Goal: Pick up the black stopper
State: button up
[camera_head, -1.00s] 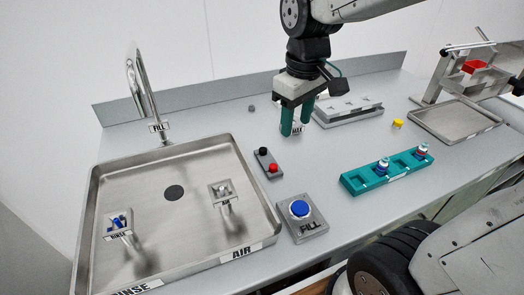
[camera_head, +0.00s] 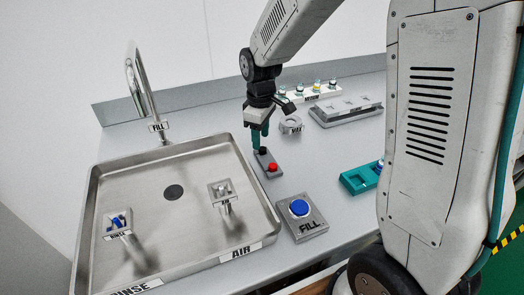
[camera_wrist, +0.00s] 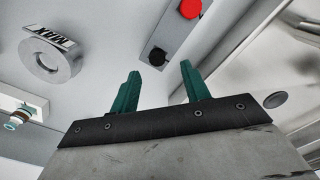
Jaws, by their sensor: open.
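The black stopper (camera_head: 262,150) sits on a small grey plate, behind a red stopper (camera_head: 272,168). In the wrist view the black stopper (camera_wrist: 157,56) shows at the upper middle, and the red one (camera_wrist: 190,8) is at the top edge. My gripper (camera_head: 260,138) is pointed down right at the black stopper, with its green fingers spread. In the wrist view the stopper appears between my fingertips (camera_wrist: 160,67), slightly beyond them; I cannot tell whether they reach around it. Nothing is held.
The steel sink (camera_head: 92,215) is to the left. A blue FILL button (camera_head: 299,207) stands in front. A labelled grey ring (camera_head: 291,124) is right of my gripper, with a white rack of vials (camera_head: 318,92) behind. My arm hides part of the teal rack (camera_head: 356,181).

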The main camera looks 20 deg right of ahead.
aim_at(263, 148)
jog(key=f, duration=0.4)
jog(key=shift+d, duration=0.25)
grip_shut()
